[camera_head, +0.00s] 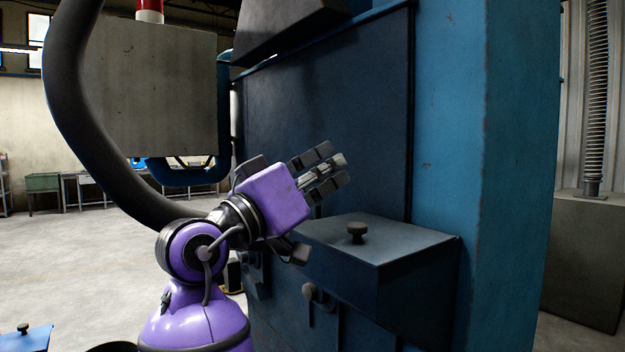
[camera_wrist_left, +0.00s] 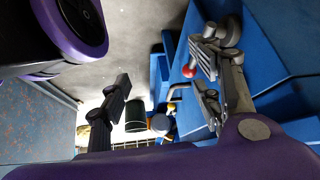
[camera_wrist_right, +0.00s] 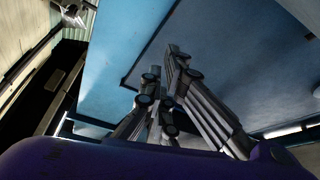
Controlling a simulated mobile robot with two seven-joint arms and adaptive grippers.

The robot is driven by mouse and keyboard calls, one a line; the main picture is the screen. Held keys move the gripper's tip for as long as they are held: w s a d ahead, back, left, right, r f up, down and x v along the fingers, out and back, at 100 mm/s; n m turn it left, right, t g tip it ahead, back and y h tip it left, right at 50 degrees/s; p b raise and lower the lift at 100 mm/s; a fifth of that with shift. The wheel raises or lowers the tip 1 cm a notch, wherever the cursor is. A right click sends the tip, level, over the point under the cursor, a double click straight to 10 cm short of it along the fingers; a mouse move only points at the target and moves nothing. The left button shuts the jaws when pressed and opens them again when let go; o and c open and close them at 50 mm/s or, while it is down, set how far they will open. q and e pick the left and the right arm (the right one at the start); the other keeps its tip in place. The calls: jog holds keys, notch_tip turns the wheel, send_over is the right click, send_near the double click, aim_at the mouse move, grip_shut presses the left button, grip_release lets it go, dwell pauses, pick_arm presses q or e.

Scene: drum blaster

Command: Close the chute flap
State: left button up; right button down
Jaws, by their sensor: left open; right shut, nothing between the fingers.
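I cannot tell for certain which part is the chute flap. My right gripper (camera_head: 322,169) is shut and empty, above and behind the box's left end, in front of the dark blue panel. Its fingers (camera_wrist_right: 163,92) lie close together in the right wrist view, pointing toward blue panelling. My left gripper (camera_wrist_left: 160,75) is open and empty; it shows only in the left wrist view.
A red ball knob (camera_wrist_left: 188,71) on blue parts and a dark green bin (camera_wrist_left: 135,115) show in the left wrist view. A thick black hose (camera_head: 75,110) curves at the left of the head view. Open floor (camera_head: 60,260) lies left.

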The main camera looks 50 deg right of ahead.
aim_at(344, 250)
jog(key=f+m+b, duration=0.1)
jog(key=s+f+m+g+b, duration=0.1)
jog(key=b, duration=0.1)
jog(key=f+m+b, duration=0.1)
jog(key=f, duration=0.1)
jog(key=shift+s+a+f+g+b, duration=0.1)
jog(key=shift+s+a+g+b, duration=0.2)
jog(key=shift+s+b, duration=0.1)
jog(key=m+b, duration=0.1)
jog(key=s+f+m+g+b, duration=0.1)
jog(key=f+m+b, duration=0.1)
jog(key=b, duration=0.1)
jog(key=shift+s+a+f+m+g+y, duration=0.25)
jog(key=shift+s+m+g+y, duration=0.05)
jog(key=shift+g, duration=0.1)
jog(key=shift+s+f, duration=0.1)
jog(key=shift+f, duration=0.1)
pick_arm(q)
notch_tip(344, 250, down, 9)
jog(key=s, duration=0.2)
jog(key=shift+g, duration=0.4)
pick_arm(e)
jog(key=v, duration=1.2)
jog(key=shift+r, duration=0.2)
pick_arm(q)
jog(key=shift+a, duration=0.1)
